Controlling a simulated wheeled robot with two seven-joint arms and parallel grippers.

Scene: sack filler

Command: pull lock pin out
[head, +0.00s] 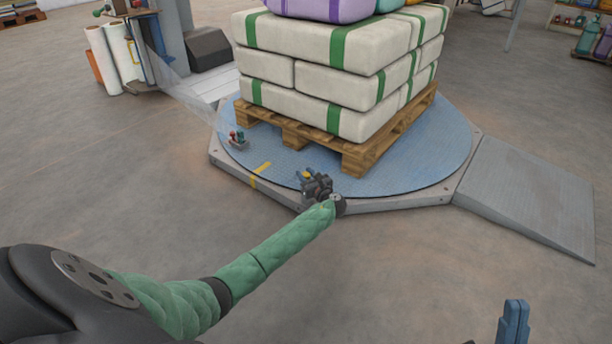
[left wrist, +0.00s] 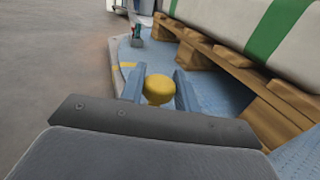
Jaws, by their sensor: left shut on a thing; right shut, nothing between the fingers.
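The lock pin shows as a round yellow knob (left wrist: 159,88) in the left wrist view, between the two blue fingers of my left gripper (left wrist: 160,91). In the head view, my left gripper (head: 309,176) is at the front rim of the round turntable (head: 225,131), shut on the yellow knob (head: 307,174). The pin's shaft and its hole are hidden below the knob and gripper. My right gripper (head: 514,308) is at the bottom right of the head view, its blue fingers shut and empty, far from the turntable.
A wooden pallet (head: 357,160) stacked with white, green-banded sacks (head: 310,80) stands on the turntable just behind my left gripper. A grey ramp (head: 530,190) lies to the right. A small red-and-teal item (head: 237,138) sits at the turntable's left. The front floor is clear.

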